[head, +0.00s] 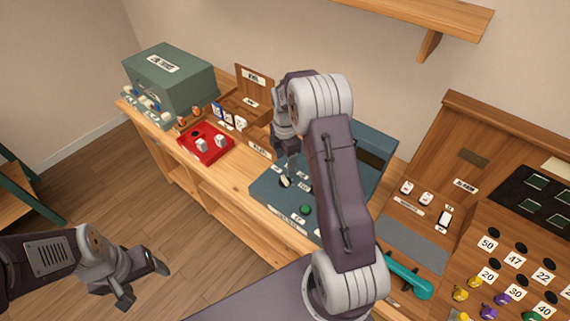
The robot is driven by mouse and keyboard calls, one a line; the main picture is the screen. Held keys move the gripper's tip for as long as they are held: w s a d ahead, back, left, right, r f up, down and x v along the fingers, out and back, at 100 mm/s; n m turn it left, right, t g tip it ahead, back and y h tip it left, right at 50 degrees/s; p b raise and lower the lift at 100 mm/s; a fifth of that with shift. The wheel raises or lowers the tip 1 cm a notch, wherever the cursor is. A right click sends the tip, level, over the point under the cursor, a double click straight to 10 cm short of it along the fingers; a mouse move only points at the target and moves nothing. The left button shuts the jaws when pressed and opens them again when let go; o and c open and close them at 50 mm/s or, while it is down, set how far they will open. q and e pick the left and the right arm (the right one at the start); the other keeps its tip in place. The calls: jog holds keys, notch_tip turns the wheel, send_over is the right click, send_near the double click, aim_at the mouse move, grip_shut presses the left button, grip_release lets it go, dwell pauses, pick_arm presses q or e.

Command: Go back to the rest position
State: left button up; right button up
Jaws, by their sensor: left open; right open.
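My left gripper (146,281) is at the lower left, over the wooden floor, open and empty. My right arm rises from the bottom middle and reaches over the blue-grey dial phone unit (264,196) on the wooden counter. My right gripper (285,165) points down just above the unit's panel, near a pale knob (285,181). It is open; its fingertips are small and partly hidden by the arm, and I cannot tell whether they touch the knob. A green button (306,209) sits on the same panel.
A grey-green box (172,80) and a red tray (216,134) with white pieces stand on the left of the counter. A teal handset (408,287) lies at the lower right, beside a wooden panel with numbered holes (510,235). A shelf (420,15) hangs above.

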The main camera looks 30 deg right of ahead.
jog(key=shift+a, duration=0.1)
jog(key=s+a+r+t, duration=0.1)
jog(key=s+a+r, duration=0.3)
jog(key=a+r, duration=0.4)
jog(key=s+a+f+m, duration=0.1)
jog(key=s+f+m, duration=0.1)
jog(key=s+m, duration=0.5)
jog(key=s+a+f+m, duration=0.2)
jog(key=s+m, duration=0.5)
jog(key=m, duration=0.4)
jog(key=shift+s+m, duration=0.3)
jog(key=shift+s, duration=0.1)
jog(key=shift+a, duration=0.1)
